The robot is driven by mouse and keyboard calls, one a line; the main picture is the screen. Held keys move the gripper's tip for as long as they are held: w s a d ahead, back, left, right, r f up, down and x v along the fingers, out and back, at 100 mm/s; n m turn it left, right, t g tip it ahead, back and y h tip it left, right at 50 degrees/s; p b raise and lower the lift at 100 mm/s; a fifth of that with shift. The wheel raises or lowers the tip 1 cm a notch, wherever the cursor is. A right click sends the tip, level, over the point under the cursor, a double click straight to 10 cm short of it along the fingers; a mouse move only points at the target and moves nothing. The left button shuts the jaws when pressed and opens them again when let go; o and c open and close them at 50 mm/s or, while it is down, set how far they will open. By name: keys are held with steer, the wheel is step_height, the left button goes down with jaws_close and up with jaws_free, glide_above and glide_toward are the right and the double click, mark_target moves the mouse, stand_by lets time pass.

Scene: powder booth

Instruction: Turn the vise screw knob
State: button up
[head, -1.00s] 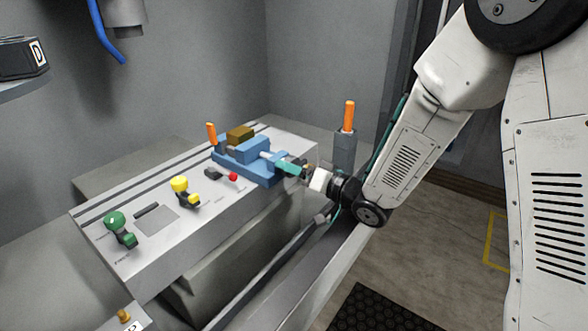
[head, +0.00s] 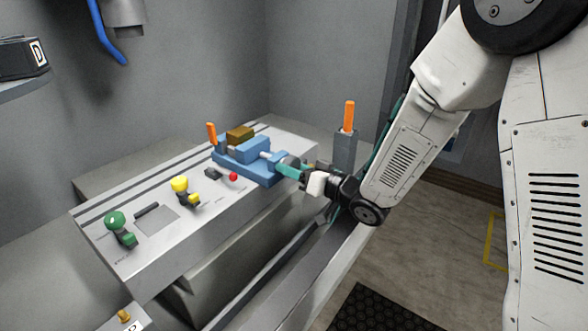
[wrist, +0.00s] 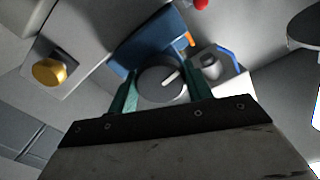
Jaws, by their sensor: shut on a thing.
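The blue vise (head: 250,158) sits on the grey panel and holds a brown block (head: 240,134) in its jaws. Its screw knob (wrist: 163,78) is a dark round disc with a white pointer mark, seen in the wrist view in front of the blue vise body (wrist: 150,42). My gripper (head: 290,168) reaches the vise's front end from the right. In the wrist view its teal fingers (wrist: 165,92) stand on both sides of the knob, shut on it. In the head view the fingers mostly hide the knob.
The panel (head: 140,245) also carries a green knob (head: 116,222), a yellow knob (head: 181,186) and a red button (head: 233,176). Orange handles stand behind the vise (head: 211,132) and on a grey post (head: 349,115) to its right. A grey rail runs below my gripper.

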steer(key=o, duration=1)
